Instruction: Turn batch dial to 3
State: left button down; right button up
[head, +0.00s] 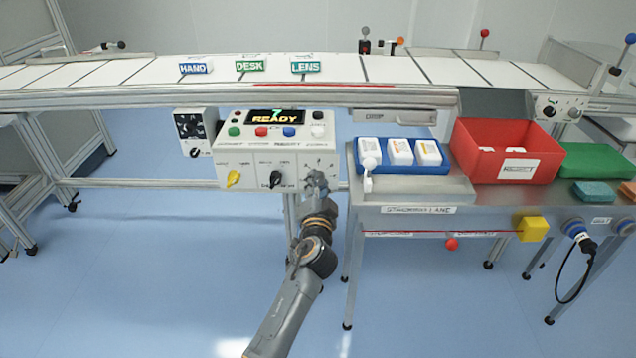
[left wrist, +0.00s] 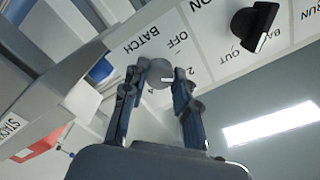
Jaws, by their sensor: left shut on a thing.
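The batch dial (left wrist: 158,73) is a round grey knob with a short white pointer mark, on a panel lettered BATCH, OFF, 2 and 4 in the left wrist view. The fingers partly cover the scale. The white mark lies toward the finger on the 2 side; its exact setting is unclear. My left gripper (left wrist: 160,80) has its fingers on both sides of the dial and is shut on it. In the head view my left gripper (head: 318,182) is at the lower right of the control panel (head: 290,152) and hides the dial. My right gripper is not in view.
A yellow knob (head: 233,178) and a black knob (head: 276,179) sit left of my gripper on the panel. A display (head: 275,117) reads READY. Right of the panel is a metal table (head: 480,190) with a blue tray (head: 432,168) of bottles and a red bin (head: 507,150).

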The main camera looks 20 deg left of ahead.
pick_arm(q)
jog(key=shift+r+m, duration=0.1)
jog(key=shift+m, duration=0.5)
jog(key=m+p, duration=0.3)
jog(key=m, duration=0.5)
jog(key=shift+m, duration=0.4)
jog(key=shift+m+p, duration=0.45)
jog(key=shift+m, duration=0.15)
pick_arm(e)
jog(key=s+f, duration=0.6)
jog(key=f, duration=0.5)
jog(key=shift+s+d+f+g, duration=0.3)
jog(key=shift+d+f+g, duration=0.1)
pick_arm(q)
jog(key=c, duration=1)
grip_release()
